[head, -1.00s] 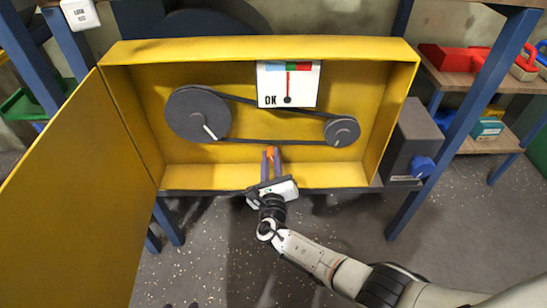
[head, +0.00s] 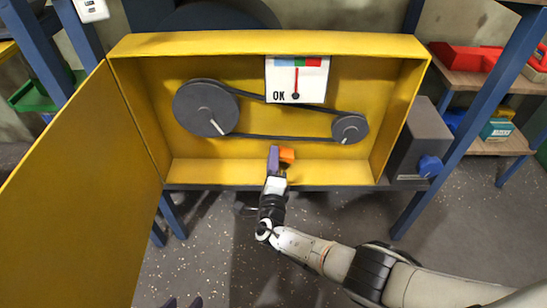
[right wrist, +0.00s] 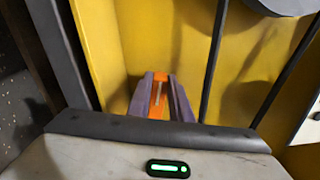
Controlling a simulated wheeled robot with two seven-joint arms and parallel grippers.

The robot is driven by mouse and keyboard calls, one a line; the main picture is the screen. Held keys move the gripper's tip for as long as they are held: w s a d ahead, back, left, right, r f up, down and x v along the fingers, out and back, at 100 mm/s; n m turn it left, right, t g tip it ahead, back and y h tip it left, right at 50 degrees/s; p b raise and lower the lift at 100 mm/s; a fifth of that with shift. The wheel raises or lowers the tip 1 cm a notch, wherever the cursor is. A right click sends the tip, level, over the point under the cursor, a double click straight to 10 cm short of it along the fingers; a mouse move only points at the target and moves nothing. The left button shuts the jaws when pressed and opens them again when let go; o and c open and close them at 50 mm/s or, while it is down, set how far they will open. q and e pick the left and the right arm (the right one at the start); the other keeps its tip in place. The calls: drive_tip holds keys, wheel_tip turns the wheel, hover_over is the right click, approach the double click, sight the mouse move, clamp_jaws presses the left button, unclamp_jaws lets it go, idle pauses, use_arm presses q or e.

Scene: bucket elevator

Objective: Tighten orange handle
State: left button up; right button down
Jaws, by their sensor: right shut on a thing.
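The orange handle (head: 287,155) is at the lower front of the open yellow box (head: 140,47), below the belt. My right gripper (head: 275,158) is shut on it, turned edge-on in the head view. In the right wrist view the orange handle (right wrist: 159,98) lies between the two purple-grey fingers of the gripper (right wrist: 160,97). The fingers hide part of the handle.
A belt (head: 285,136) runs around a large pulley (head: 205,108) and a smaller pulley (head: 350,128). A gauge marked OK (head: 297,80) has a red needle pointing nearly straight up. The yellow door (head: 80,190) stands open at left. A grey motor box (head: 420,140) sits at right.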

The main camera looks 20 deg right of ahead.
drive_tip(key=shift+f+n, duration=0.35)
drive_tip(key=shift+n, duration=0.75)
drive_tip(key=c, duration=1.6)
unclamp_jaws()
drive_tip(key=shift+s, duration=0.1)
